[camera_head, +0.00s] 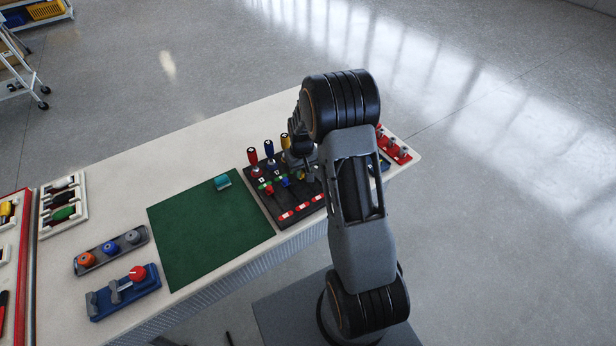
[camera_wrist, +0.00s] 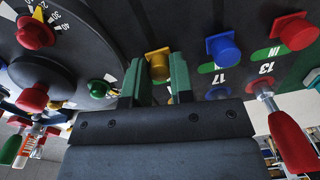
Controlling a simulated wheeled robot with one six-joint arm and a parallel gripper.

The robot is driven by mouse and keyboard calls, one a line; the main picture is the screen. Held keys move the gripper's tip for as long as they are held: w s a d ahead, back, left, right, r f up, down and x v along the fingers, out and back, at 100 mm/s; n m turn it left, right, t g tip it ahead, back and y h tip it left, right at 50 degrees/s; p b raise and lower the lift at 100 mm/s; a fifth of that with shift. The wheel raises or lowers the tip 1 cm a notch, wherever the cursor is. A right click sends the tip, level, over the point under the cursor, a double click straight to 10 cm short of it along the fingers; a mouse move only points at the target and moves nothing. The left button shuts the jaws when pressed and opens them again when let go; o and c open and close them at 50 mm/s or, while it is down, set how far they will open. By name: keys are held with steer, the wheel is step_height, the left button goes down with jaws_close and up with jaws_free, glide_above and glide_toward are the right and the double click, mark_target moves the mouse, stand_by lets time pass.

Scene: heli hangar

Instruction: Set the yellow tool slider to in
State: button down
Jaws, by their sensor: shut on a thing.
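The yellow tool slider (camera_wrist: 158,64) is a small yellow knob on the dark tool board (camera_head: 262,208). In the wrist view it sits between the two green fingertips of my gripper (camera_wrist: 157,76), which is shut on it. In the head view my gripper (camera_head: 300,160) is over the right part of the board, and my arm hides the yellow slider there. The blue slider (camera_wrist: 223,47) and the red slider (camera_wrist: 294,31) are beside it. A green "IN" label (camera_wrist: 267,54) shows by the red slider.
Red-, blue- and yellow-handled tools (camera_head: 269,149) stand upright along the board's back edge, close to my gripper. Red knobs (camera_head: 394,147) are at the right end of the table. A green mat (camera_head: 205,240) with a teal block (camera_head: 222,182) lies left of the board.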

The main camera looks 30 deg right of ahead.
steer(key=shift+w+a+r, duration=0.1)
steer(key=shift+w, duration=0.25)
steer(key=c, duration=1.2)
jaws_free()
steer(key=shift+w, duration=0.1)
steer(key=shift+c, duration=0.2)
steer(key=shift+o, duration=1.3)
step_height(320, 180, up, 14)
steer(key=shift+d+f+b, duration=0.2)
steer(key=shift+d+b, duration=0.05)
steer(key=shift+b, duration=0.05)
